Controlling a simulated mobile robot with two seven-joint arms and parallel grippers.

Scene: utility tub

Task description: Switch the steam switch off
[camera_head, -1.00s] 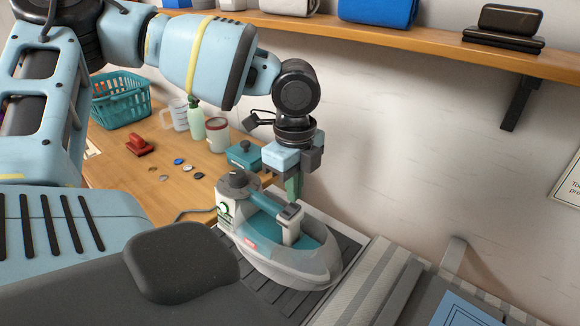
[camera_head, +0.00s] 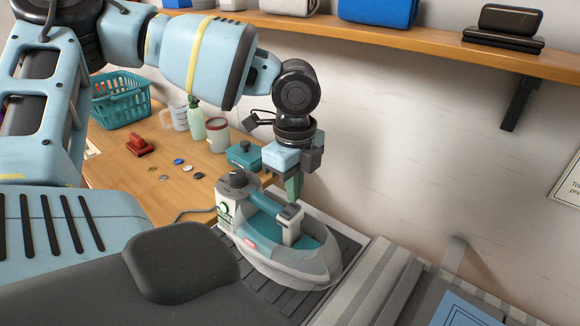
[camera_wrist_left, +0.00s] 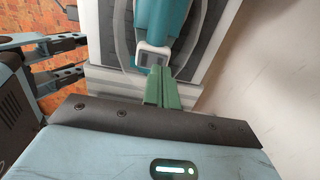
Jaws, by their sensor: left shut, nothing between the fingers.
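A grey and teal steam iron (camera_head: 262,258) rests on a dark ribbed stand. The steam switch (camera_head: 291,211) is the small dark-topped block at the front end of its teal handle. In the left wrist view the switch (camera_wrist_left: 150,59) shows as a dark plate in a pale housing. My left gripper (camera_head: 293,198) points down over the switch, its green fingers shut and empty. In the left wrist view the fingertips (camera_wrist_left: 160,72) are at the switch's near edge and partly cover it. I cannot tell whether they touch. My right gripper is not in view.
A teal box (camera_head: 244,155), a red-lidded jar (camera_head: 218,136), a green bottle (camera_head: 196,124) and a teal basket (camera_head: 122,100) stand on the wooden table behind. A shelf (camera_head: 420,45) runs along the wall above. The wall is close to the right of the iron.

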